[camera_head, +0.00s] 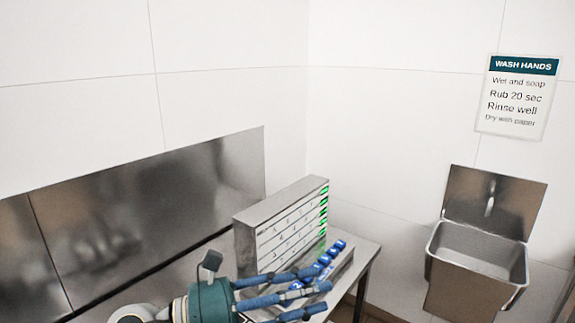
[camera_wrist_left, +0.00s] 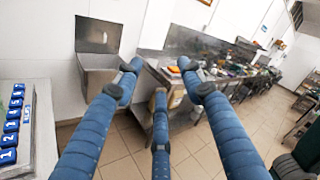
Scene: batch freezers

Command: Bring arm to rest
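My left gripper (camera_head: 318,287) is at the bottom middle of the head view, with a green body and blue fingers. The fingers reach right, over the lower end of a row of blue numbered blocks (camera_head: 326,259); I cannot tell whether they touch. In the left wrist view the three fingers of the gripper (camera_wrist_left: 160,80) are spread apart with nothing between them. The blue numbered blocks (camera_wrist_left: 12,128) stand at the left edge there, beside the fingers and not between them. My right gripper is in neither view.
A grey box with rows and green lights (camera_head: 285,228) stands on a steel table (camera_head: 362,250) in the corner. A wall sink (camera_head: 478,250) is at right, under a hand-washing sign (camera_head: 517,97). In the wrist view, a cluttered steel counter (camera_wrist_left: 245,85) stands beyond open tiled floor (camera_wrist_left: 195,150).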

